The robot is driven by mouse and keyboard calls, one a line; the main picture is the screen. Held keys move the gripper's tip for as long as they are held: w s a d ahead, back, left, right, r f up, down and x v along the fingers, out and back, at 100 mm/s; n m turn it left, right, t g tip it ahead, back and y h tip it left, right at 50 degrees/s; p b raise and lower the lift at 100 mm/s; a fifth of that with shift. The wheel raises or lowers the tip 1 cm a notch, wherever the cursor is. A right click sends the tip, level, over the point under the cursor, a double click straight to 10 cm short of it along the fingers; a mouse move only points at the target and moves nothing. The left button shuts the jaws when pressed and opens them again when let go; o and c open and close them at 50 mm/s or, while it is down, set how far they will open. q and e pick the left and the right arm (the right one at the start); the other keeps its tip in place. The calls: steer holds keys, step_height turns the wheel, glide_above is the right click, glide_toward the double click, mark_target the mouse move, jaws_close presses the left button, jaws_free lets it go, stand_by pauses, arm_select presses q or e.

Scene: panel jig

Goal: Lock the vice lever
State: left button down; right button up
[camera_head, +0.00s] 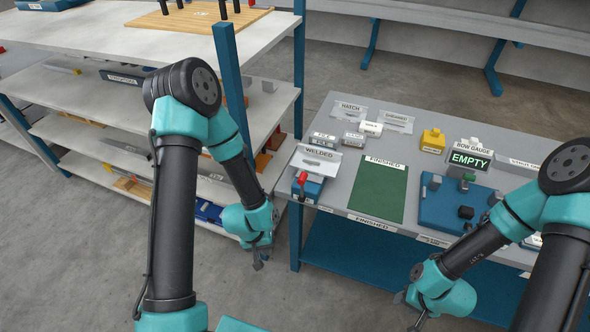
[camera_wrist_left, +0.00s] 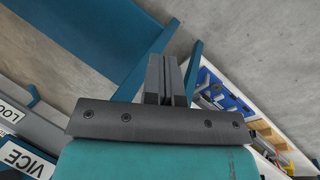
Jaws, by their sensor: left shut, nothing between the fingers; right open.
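The vice (camera_head: 310,187) is a small blue block at the near left corner of the grey table, with a red-knobbed lever (camera_head: 302,178) standing up on it. My left gripper (camera_head: 257,264) hangs off the table's left edge, in front of and below the vice, apart from it. Its fingers (camera_wrist_left: 166,80) are shut and empty in the left wrist view. There a VICE label (camera_wrist_left: 27,160) shows at the lower left, but the lever is not visible. My right gripper (camera_head: 412,312) is open in front of the table, far from the vice.
A green mat (camera_head: 378,190) lies right of the vice. Beyond it is a blue jig plate (camera_head: 444,205) with an EMPTY display (camera_head: 468,160). A WELDED sign (camera_head: 317,158) stands just behind the vice. White shelves (camera_head: 200,150) with a blue post flank my left arm.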

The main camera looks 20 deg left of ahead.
arm_select(q)
steer(key=w+a+r+n, duration=0.1)
steer(key=w+r+n, duration=0.3)
steer(key=w+r, duration=0.3)
steer(key=w+a+r+n, duration=0.1)
steer(key=w+r+n, duration=0.4)
steer(key=r, duration=0.5)
step_height(320, 180, up, 18)
steer(key=w+a+n+g+h, duration=0.1)
steer(key=w+n, duration=0.1)
steer(key=n, duration=0.2)
steer(key=shift+w+a+n, duration=0.3)
steer(key=shift+w, duration=0.05)
steer(key=shift+f, duration=0.1)
glide_toward(302, 188)
steer(key=w+a+f, duration=0.1)
steer(key=a+f, duration=0.1)
steer(key=shift+s+d+f, duration=0.1)
steer(key=shift+d+f, duration=0.05)
steer(key=shift+d, duration=0.65)
steer(key=shift+d+f, duration=0.2)
steer(key=shift+d, duration=0.6)
steer(key=shift+d, duration=0.15)
